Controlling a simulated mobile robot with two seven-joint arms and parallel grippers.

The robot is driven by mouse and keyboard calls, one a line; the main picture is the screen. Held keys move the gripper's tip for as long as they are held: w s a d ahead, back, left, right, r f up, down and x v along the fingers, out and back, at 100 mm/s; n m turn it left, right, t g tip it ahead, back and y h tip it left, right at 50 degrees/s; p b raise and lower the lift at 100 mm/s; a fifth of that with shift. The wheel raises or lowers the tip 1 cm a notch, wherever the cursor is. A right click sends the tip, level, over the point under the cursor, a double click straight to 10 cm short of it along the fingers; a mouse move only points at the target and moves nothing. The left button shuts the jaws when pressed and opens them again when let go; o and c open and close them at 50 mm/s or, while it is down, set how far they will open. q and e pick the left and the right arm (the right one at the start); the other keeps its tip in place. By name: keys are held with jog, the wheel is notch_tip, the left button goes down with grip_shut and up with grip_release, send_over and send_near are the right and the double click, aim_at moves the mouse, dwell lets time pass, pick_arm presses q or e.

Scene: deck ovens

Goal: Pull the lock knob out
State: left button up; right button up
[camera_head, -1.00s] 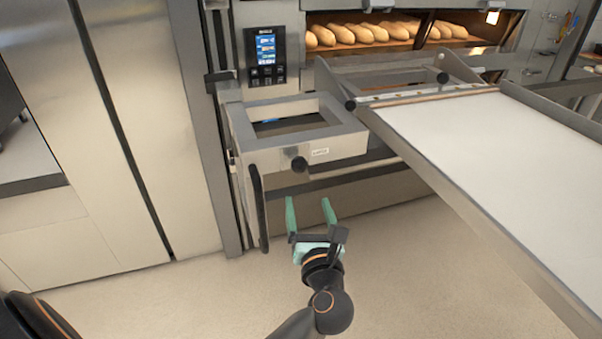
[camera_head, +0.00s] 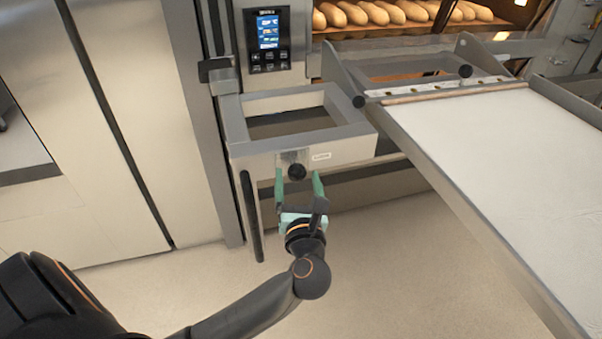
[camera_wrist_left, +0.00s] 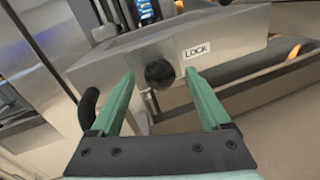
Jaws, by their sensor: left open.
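The lock knob (camera_head: 297,171) is a round black knob on the front face of the metal frame (camera_head: 355,149) under the control panel. In the left wrist view the knob (camera_wrist_left: 159,73) sits left of a white label reading LOCK (camera_wrist_left: 196,50). My left gripper (camera_head: 299,181) has green fingers and is open. Its fingertips are on either side of the knob in the head view. In the left wrist view the knob lies between the fingers, near their tips, with clear gaps on both sides. I cannot tell whether the tips reach past it. My right gripper is not in view.
A vertical black handle (camera_head: 251,214) stands left of my left gripper. A white loading surface (camera_head: 480,150) extends on the right. The control panel (camera_head: 268,42) and oven with loaves (camera_head: 400,13) are behind. Open floor lies below.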

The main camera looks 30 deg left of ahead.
pick_arm(q)
grip_shut()
dwell(0.8)
jog(key=shift+s, duration=0.1)
